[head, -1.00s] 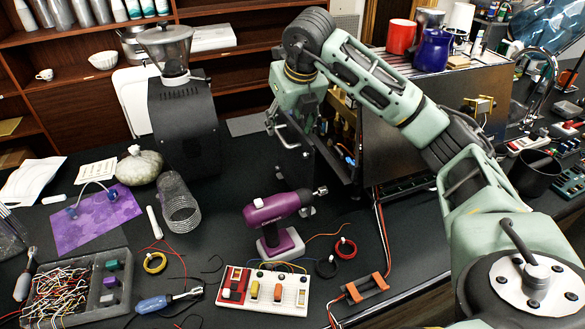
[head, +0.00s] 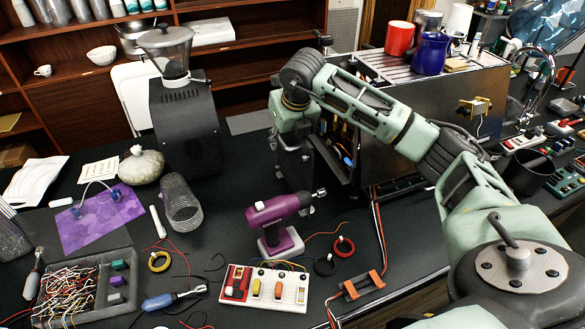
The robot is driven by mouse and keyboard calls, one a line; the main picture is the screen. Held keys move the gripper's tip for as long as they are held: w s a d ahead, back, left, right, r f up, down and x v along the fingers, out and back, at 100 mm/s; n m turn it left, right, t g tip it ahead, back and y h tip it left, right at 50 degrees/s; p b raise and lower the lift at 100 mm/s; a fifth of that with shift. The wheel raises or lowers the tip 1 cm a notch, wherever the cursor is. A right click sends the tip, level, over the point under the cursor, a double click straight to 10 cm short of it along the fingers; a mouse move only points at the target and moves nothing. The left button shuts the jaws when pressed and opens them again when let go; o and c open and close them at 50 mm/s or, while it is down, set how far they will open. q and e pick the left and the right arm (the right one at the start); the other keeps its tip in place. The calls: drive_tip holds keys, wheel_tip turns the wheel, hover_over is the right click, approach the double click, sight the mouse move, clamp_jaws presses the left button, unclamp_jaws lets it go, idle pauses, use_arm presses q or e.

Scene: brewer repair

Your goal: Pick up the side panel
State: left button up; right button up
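The brewer (head: 425,110) is a metal box at the right of centre, its left side open onto wires and inner parts. My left gripper is out of view.
A black grinder (head: 184,125) stands left of the slab. In front lie a switch board (head: 264,289), wire coils, a screwdriver (head: 172,298) and a tray of wires (head: 88,290). A red mug (head: 399,38) and blue jug (head: 432,53) stand on the brewer.

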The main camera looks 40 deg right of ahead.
clamp_jaws()
drive_tip(key=shift+r, duration=0.1)
drive_tip(key=shift+w+r, duration=0.1)
idle(0.3)
